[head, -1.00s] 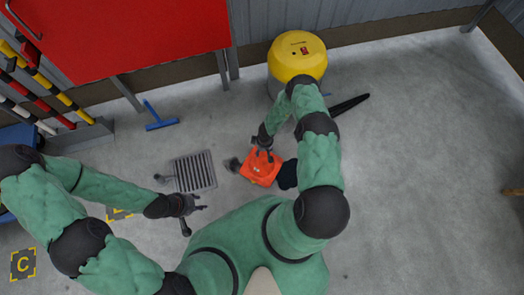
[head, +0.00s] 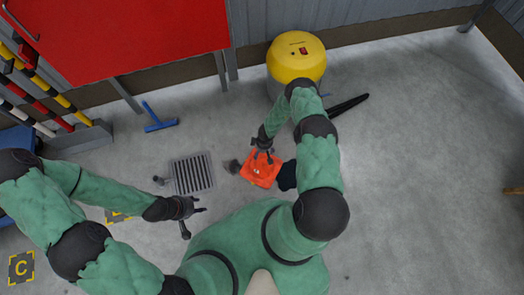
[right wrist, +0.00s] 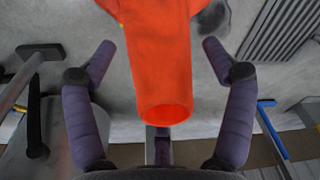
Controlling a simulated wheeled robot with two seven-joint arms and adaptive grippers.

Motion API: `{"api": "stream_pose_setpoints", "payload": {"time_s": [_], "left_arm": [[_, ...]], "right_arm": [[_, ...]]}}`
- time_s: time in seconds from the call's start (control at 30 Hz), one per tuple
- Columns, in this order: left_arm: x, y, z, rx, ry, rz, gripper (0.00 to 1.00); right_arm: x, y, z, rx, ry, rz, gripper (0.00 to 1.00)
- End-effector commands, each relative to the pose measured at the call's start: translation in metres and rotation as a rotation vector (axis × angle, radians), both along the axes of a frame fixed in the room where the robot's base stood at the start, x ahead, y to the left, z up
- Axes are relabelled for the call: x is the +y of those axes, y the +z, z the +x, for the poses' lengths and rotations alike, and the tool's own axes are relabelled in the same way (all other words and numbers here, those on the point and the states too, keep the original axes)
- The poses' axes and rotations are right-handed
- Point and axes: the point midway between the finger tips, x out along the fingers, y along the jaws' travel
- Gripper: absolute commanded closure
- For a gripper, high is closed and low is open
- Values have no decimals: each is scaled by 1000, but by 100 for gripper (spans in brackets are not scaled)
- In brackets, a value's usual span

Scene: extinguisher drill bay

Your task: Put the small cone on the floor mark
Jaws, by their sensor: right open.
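The small orange cone (head: 259,172) is on the floor, right of the drain, in the head view. My right gripper (head: 262,153) is open over it. In the right wrist view, the cone (right wrist: 160,70) lies between the spread fingers of my right gripper (right wrist: 155,60), with gaps on both sides. My left gripper (head: 194,207) is empty, its fingers spread, below the drain. One yellow-cornered floor mark with a C (head: 21,268) lies at the lower left. Another yellow mark (head: 117,216) is partly hidden by my left arm.
A floor drain grate (head: 192,174) lies left of the cone. A yellow-topped drum (head: 297,58) stands behind my right arm. A blue T-shaped tool (head: 160,124) lies near the red panel (head: 120,40). Striped poles (head: 50,90) stand at left. The right-hand floor is mostly clear.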

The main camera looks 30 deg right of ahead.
Motion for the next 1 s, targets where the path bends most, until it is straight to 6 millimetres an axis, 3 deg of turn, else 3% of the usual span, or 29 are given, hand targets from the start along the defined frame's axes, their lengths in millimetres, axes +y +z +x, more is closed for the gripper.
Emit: {"api": "stream_pose_setpoints", "payload": {"time_s": [0.17, 0.6, 0.87, 1.0], "left_arm": [[0, 8, 0, 0, 0, 0, 60], [0, 43, 0, 0, 0, 0, 60], [0, 50, 0, 0, 0, 0, 60], [0, 50, 0, 0, 0, 0, 60]], "right_arm": [[-1, 16, 0, -1, 1, -1, 16], [-6, 99, -7, -2, 1, -2, 16], [-5, 120, -11, 1, 0, 1, 16], [5, 130, -15, 4, -24, 7, 16]]}}
